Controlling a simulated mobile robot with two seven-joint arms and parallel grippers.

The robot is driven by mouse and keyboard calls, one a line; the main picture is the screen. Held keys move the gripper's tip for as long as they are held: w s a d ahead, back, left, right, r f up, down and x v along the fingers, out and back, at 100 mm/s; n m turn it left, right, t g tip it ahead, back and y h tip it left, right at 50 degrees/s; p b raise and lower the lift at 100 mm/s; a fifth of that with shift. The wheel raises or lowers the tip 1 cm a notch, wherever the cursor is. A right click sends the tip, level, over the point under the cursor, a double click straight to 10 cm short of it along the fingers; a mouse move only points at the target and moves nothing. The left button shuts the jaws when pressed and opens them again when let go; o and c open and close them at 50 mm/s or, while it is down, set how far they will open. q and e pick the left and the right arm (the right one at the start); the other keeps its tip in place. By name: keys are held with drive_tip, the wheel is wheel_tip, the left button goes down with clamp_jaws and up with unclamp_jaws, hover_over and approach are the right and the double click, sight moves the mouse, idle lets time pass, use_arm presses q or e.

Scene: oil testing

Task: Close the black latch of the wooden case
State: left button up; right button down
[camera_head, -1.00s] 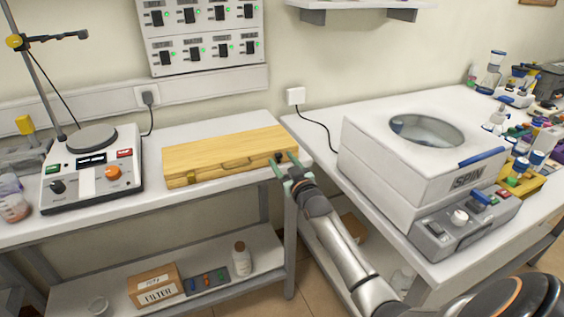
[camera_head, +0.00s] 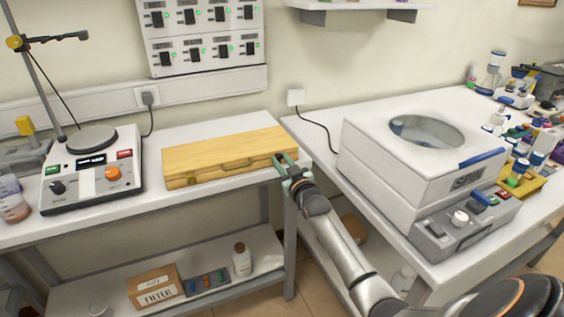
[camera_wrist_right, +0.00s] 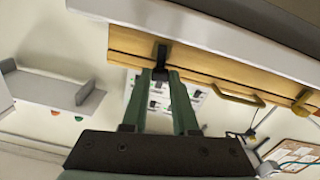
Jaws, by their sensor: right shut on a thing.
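The wooden case (camera_head: 228,150) lies with its lid down on the left white table, and its front faces me. Its carrying handle (camera_head: 237,163) is at the middle of the front. My right gripper (camera_head: 283,161) is at the right end of that front, with its fingers close together. In the right wrist view, the black latch (camera_wrist_right: 161,54) shows on the wooden case (camera_wrist_right: 205,68), and its free end lies between the fingertips of my right gripper (camera_wrist_right: 160,76). In the head view the fingers hide the latch. I cannot tell whether it is fastened. My left gripper is out of view.
A hot-plate device (camera_head: 92,172) stands left of the case. A white spin machine (camera_head: 400,165) stands on the right table (camera_head: 322,122), beyond a gap between the tables. The lower shelf holds a cardboard box (camera_head: 156,285) and a bottle (camera_head: 241,260).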

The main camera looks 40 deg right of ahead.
drive_tip(key=shift+d+r+m+p, duration=0.1)
drive_tip(key=shift+d+m+p, duration=0.05)
drive_tip(key=shift+m+p, duration=0.2)
drive_tip(key=shift+s+d+m, duration=0.1)
drive_tip(key=shift+d+m, duration=0.05)
drive_tip(key=shift+m, duration=0.6)
drive_tip(key=c, duration=0.7)
unclamp_jaws()
drive_tip(key=p+v, duration=0.1)
drive_tip(key=v, duration=1.1)
drive_tip(key=shift+s, duration=0.25)
